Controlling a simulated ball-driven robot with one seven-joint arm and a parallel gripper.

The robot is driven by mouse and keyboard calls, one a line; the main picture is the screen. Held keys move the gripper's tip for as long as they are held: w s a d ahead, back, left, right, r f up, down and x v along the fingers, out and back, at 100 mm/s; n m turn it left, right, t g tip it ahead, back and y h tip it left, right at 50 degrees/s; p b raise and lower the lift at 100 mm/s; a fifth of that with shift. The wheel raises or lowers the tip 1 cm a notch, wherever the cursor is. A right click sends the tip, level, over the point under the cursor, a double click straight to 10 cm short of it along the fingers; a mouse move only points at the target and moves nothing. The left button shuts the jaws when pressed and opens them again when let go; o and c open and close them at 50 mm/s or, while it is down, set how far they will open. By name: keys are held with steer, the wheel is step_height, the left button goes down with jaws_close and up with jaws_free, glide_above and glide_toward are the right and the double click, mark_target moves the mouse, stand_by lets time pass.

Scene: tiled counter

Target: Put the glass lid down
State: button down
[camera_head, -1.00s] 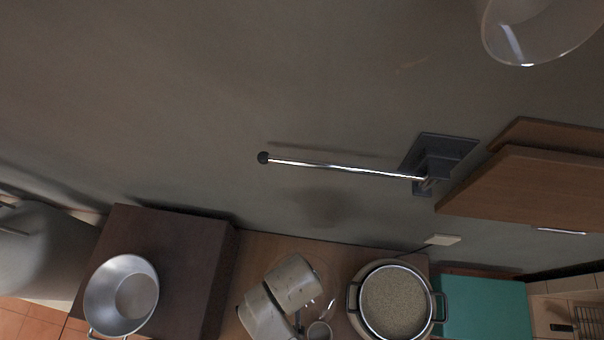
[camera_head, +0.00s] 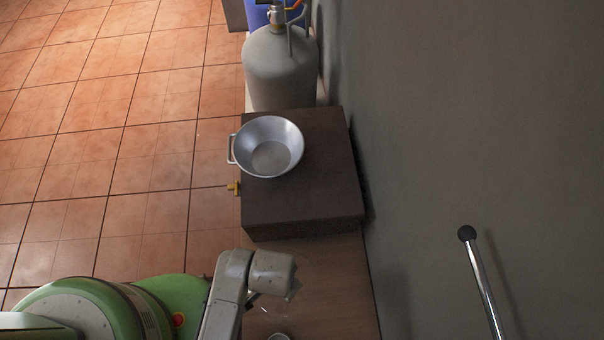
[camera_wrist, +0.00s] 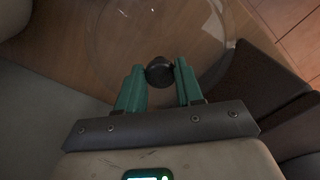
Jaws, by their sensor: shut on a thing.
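The glass lid (camera_wrist: 112,38) is a clear round disc with a black knob (camera_wrist: 159,71). In the wrist view it lies beyond my fingertips, over a wooden counter surface. My gripper (camera_wrist: 160,76) has its two green fingers closed on the knob, one on each side. In the head view my wrist hangs over the wooden counter (camera_head: 335,290), near the dark block. A faint clear edge beside the wrist there may be the lid; most of it is hidden. I cannot tell whether the lid touches the counter.
A metal pan (camera_head: 284,135) sits on the dark brown block (camera_head: 300,205), just beyond my wrist. A grey gas cylinder (camera_head: 280,70) stands behind it. The wall (camera_head: 440,120) with a metal rail (camera_head: 483,285) is on the right. Tiled floor (camera_head: 120,100) lies left.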

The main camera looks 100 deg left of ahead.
mark_target(302, 271)
steer(key=w+a+f+b, duration=0.1)
steer(key=f, duration=0.1)
steer(key=w+a+f+b, duration=0.1)
steer(key=a+f, duration=0.1)
steer(key=w+a+f+b, duration=0.1)
steer(key=w+f, duration=0.1)
steer(key=shift+w+a+f, duration=0.1)
steer(key=shift+a+f, duration=0.1)
steer(key=shift+w+a+f+b, duration=0.15)
steer(key=shift+f+b, duration=0.65)
steer(key=shift+f, duration=0.8)
steer(key=shift+f, duration=0.1)
steer(key=c, duration=0.7)
jaws_free()
step_height(302, 271, up, 12)
steer(key=p, duration=0.5)
